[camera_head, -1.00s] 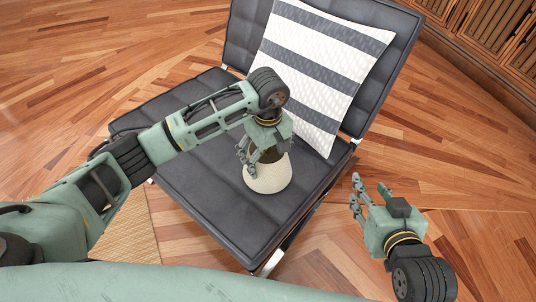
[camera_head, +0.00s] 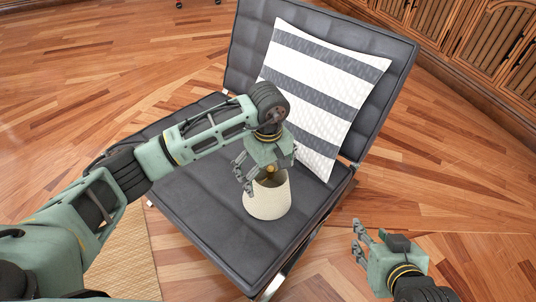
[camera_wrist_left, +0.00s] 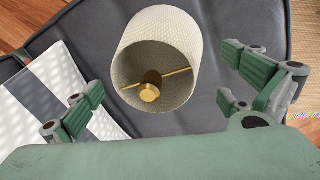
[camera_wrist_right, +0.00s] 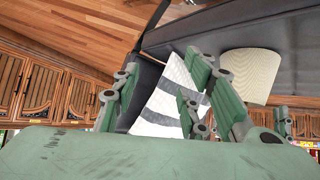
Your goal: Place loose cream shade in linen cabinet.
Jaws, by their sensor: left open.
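The loose cream shade (camera_head: 266,204) stands on the seat of a dark grey chair, its open upper end showing. In the left wrist view the shade (camera_wrist_left: 165,40) shows a brass crossbar and hub inside its opening. My left gripper (camera_head: 252,180) is open just above the shade's upper end, fingers spread to either side of it in the left wrist view; I cannot tell if they touch. My right gripper (camera_head: 362,243) is open and empty beside the chair, over the floor. A wooden cabinet (camera_head: 490,40) with slatted doors stands at the back right; its visible doors are shut.
The dark chair (camera_head: 205,200) has a striped white and grey pillow (camera_head: 315,95) against its backrest. A woven mat (camera_head: 128,255) lies on the floor at the left. Bare wood floor (camera_head: 450,160) lies between the chair and the cabinet.

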